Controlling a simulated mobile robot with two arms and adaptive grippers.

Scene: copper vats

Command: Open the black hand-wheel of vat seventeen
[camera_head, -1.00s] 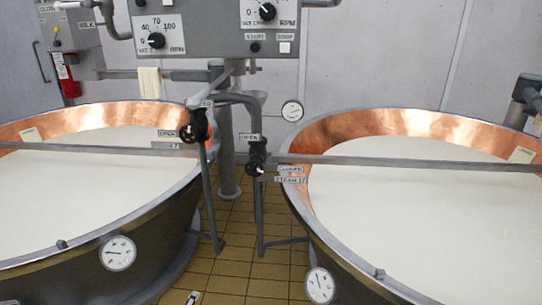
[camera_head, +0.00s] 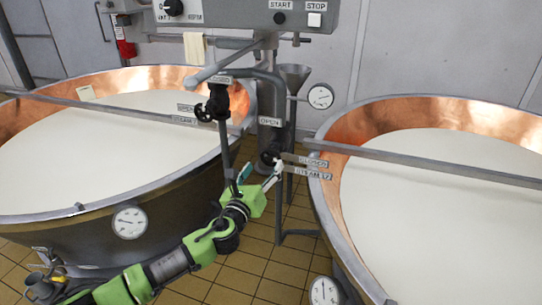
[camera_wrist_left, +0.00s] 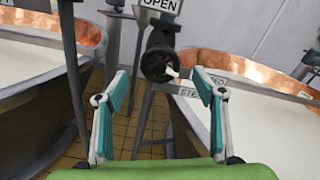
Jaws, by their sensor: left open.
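The black hand-wheel (camera_head: 271,154) sits on a pipe between the two vats, beside an OPEN sign (camera_head: 270,121), a CLOSED sign and a small sign that seems to read STEAM 17 (camera_head: 313,174). In the left wrist view the hand-wheel (camera_wrist_left: 160,63) shows face-on, just beyond the fingertips and near the middle between them. My left gripper (camera_head: 261,173) is open and empty, just below and in front of the wheel in the head view. Its teal-padded fingers (camera_wrist_left: 161,85) stand wide apart, seemingly not touching the wheel. My right gripper is not in view.
A second black hand-wheel (camera_head: 214,105) is on the pipe to the left. Copper-lined vats of white liquid stand left (camera_head: 180,170) and right (camera_head: 328,200), with dial gauges. A grey control box (camera_head: 240,17) hangs above. The tiled floor (camera_head: 262,262) between the vats shows.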

